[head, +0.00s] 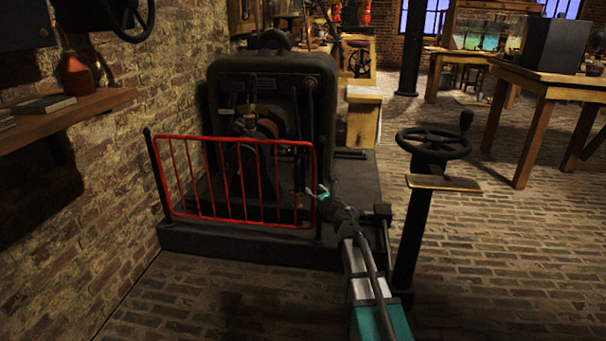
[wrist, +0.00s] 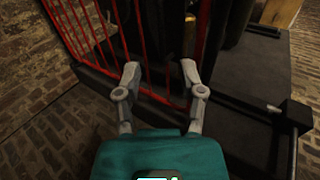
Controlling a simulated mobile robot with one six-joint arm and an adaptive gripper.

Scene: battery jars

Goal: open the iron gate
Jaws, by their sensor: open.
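The iron gate (head: 240,182) is a red barred frame between two dark posts, standing across the front of a dark machine. It looks closed, spanning from the left post (head: 158,175) to the right post (head: 320,195). My gripper (head: 318,194) is at the gate's right end, close to the right post. In the wrist view the gate's red bars (wrist: 92,35) run up the left side and top. The two grey fingers of my gripper (wrist: 160,78) are spread apart, with the gate's right end just beyond them. I cannot tell whether they touch it.
The dark machine (head: 270,95) stands on a low plinth (head: 240,245) behind the gate. A black handwheel (head: 433,143) on a pillar stands right of my arm. A brick wall (head: 95,190) bounds the left. The brick floor (head: 200,300) before the gate is clear.

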